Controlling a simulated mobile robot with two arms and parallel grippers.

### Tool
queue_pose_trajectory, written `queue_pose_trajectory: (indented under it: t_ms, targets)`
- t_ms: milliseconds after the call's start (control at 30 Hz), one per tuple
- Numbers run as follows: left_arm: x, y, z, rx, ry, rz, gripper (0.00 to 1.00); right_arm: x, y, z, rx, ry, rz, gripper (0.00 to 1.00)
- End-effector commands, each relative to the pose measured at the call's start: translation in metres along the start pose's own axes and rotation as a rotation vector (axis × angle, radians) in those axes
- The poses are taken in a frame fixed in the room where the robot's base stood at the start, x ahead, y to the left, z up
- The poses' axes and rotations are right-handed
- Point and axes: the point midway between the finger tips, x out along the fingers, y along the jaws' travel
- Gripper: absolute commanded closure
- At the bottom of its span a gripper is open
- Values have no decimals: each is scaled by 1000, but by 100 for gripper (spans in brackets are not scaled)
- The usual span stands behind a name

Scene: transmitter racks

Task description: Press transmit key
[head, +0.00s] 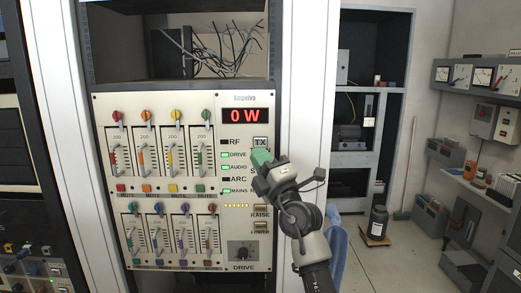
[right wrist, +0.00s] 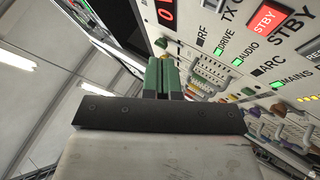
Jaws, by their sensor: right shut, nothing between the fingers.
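The transmit key (head: 261,143), a small pale key marked TX, sits on the panel just below the red display reading 0 W (head: 242,115). My right gripper (head: 262,157) has green fingers, closed together and empty, with the tips just below the TX key in the head view. I cannot tell whether they touch the panel. In the right wrist view the green fingers (right wrist: 161,75) are together, and a lit red STBY key (right wrist: 269,18) is to their right. The gripper covers the area below the TX key in the head view. My left gripper is not in view.
The cream panel carries several coloured sliders (head: 160,150), status lamps, RAISE (head: 260,209) and LOWER keys, and a DRIVE knob (head: 242,252). The DRIVE, AUDIO and MAINS lamps are green. An open bay with loose wires (head: 225,50) is above. Free floor and shelves lie to the right.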

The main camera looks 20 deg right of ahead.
Motion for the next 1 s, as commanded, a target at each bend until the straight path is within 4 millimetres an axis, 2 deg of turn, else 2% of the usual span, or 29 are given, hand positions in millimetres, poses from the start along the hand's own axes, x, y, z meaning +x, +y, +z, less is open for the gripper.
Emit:
queue_pose_trajectory:
  t_ms: [33, 300, 600, 1000]
  targets:
    - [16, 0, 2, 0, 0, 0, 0, 1, -10, 3, -4, 1, 2, 100]
    - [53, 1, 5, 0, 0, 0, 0, 26, -26, 21, -3, 0, 1, 100]
    - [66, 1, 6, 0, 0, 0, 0, 44, -34, 32, -1, 0, 0, 100]
    - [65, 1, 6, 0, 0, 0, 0, 46, -34, 33, 1, 1, 0, 100]
